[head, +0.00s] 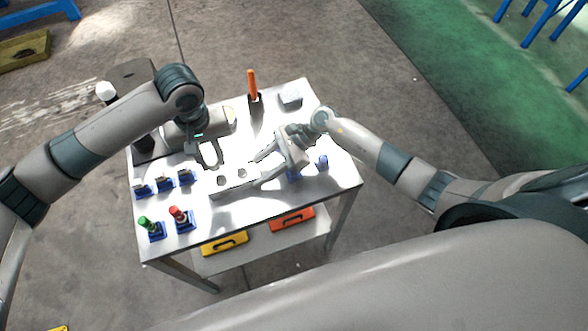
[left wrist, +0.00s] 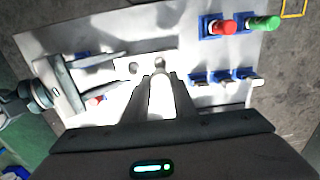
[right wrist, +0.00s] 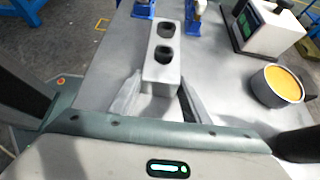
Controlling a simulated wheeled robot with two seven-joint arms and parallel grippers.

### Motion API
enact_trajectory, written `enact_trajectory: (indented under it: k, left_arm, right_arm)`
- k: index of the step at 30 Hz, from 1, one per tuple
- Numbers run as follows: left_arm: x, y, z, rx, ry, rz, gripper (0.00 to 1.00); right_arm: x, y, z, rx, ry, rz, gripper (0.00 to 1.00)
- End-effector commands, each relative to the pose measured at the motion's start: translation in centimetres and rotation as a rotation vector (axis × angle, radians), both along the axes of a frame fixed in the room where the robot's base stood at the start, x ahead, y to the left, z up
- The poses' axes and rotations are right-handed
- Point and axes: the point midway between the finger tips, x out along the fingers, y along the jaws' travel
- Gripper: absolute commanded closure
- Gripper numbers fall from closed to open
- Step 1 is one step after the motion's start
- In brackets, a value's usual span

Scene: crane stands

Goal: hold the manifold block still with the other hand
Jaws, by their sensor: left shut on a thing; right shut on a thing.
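The pale grey manifold block (head: 230,188) lies on the bench; two round holes in its top show in the right wrist view (right wrist: 164,72). My right gripper (head: 260,169) is shut on the block's near end in the right wrist view, one finger on each side. My left gripper (head: 209,163) is just behind the block in the head view. It is shut on a small, overexposed pale part (left wrist: 160,97), whose shape I cannot tell. In the left wrist view the block (left wrist: 147,66) lies just beyond the left fingertips. I cannot tell whether the held part touches it.
Blue stands with a green fitting (head: 145,222), a red fitting (head: 176,213) and several silver parts are at the bench's left. An orange-handled tool (head: 252,84) stands behind. A can with orange contents (right wrist: 278,84) is beside the block. Yellow (head: 225,243) and orange bins (head: 292,219) sit below.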

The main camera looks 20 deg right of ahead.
Motion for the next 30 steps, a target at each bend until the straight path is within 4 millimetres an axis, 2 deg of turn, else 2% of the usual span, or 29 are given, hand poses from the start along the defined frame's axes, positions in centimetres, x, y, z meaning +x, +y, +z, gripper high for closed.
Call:
enact_trajectory:
  k: [17, 30]
  left_arm:
    - [0.0, 0.0, -0.1, 0.000, 0.000, 0.000, 1.00]
    - [-0.1, 0.0, -2.4, 0.000, 0.002, 0.000, 1.00]
  right_arm:
    - [0.1, 0.0, 0.1, 0.000, -0.001, 0.000, 0.88]
    - [0.1, 0.0, 0.1, 0.000, -0.002, -0.001, 0.88]
